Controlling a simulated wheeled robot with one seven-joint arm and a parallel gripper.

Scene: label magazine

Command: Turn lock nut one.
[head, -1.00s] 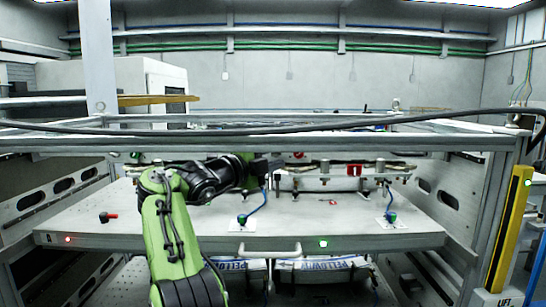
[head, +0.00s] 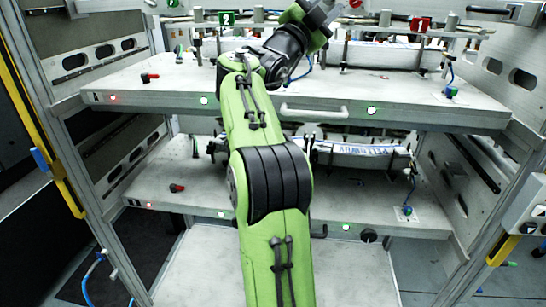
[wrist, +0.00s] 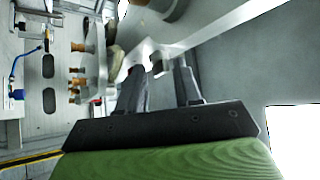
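I cannot make out with certainty which part is lock nut one. In the head view a red plate marked 1 (head: 420,24) stands on the upper shelf's rail at the right. My gripper is at the top edge of the head view, largely cut off. In the wrist view my gripper (wrist: 160,78) has its two grey fingers apart, with nothing clearly held between them. Several brown-orange knobs (wrist: 78,47) line a metal rail left of the fingers.
The upper shelf (head: 150,85) has a handle (head: 315,112) on its front edge. A lower shelf (head: 300,200) holds a white wrapped roll (head: 362,149). Frame posts with yellow strips flank both sides. In the wrist view a pale metal beam (wrist: 215,30) passes close above the fingers.

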